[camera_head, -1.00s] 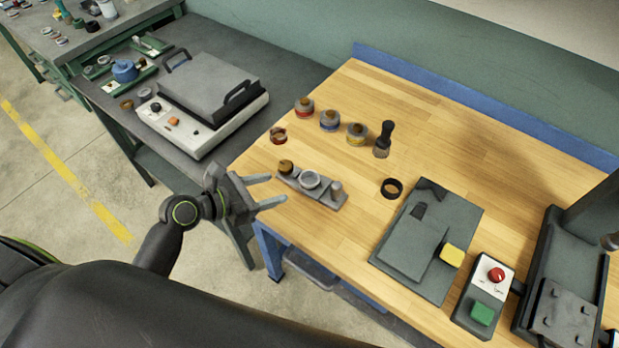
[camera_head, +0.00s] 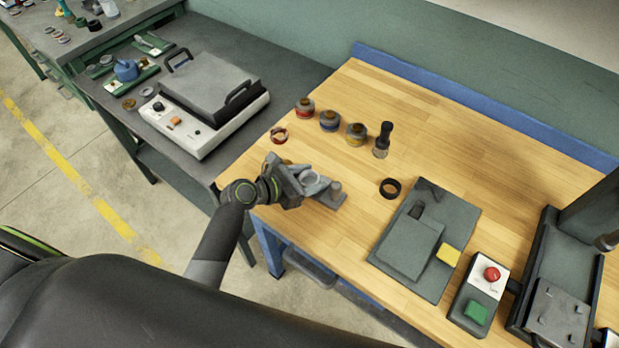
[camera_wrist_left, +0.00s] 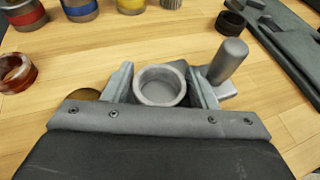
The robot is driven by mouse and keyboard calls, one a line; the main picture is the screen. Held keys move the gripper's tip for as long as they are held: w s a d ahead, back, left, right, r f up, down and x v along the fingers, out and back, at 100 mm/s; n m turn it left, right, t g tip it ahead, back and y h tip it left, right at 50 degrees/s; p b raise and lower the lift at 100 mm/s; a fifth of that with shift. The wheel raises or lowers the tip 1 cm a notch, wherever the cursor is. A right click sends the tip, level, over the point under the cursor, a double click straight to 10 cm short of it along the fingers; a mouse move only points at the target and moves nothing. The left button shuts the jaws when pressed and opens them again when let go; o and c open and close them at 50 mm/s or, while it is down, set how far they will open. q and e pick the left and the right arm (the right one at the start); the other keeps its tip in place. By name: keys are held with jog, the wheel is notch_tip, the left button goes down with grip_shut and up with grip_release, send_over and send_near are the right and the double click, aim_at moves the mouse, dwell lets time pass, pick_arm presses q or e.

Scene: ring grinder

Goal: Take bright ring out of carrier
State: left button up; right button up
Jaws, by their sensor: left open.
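The bright ring (camera_wrist_left: 160,84) is a light grey metal ring. In the left wrist view it sits upright in the carrier, between my two fingers. In the head view the ring (camera_head: 314,184) is partly covered by my gripper. The grey carrier (camera_head: 334,198) lies near the table's front left edge and has a rounded post (camera_wrist_left: 229,62) at its right end. My left gripper (camera_wrist_left: 160,86) is open, with one finger on each side of the ring; I cannot tell whether they touch it. In the head view the left gripper (camera_head: 308,178) hides the carrier's left part. My right gripper is not in view.
A black ring (camera_head: 391,188) lies to the right, beside a grey plate (camera_head: 450,220). Bare wood surrounds them.

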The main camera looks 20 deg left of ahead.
pick_arm(q)
jog(key=shift+c, duration=0.4)
jog(key=c, duration=0.6)
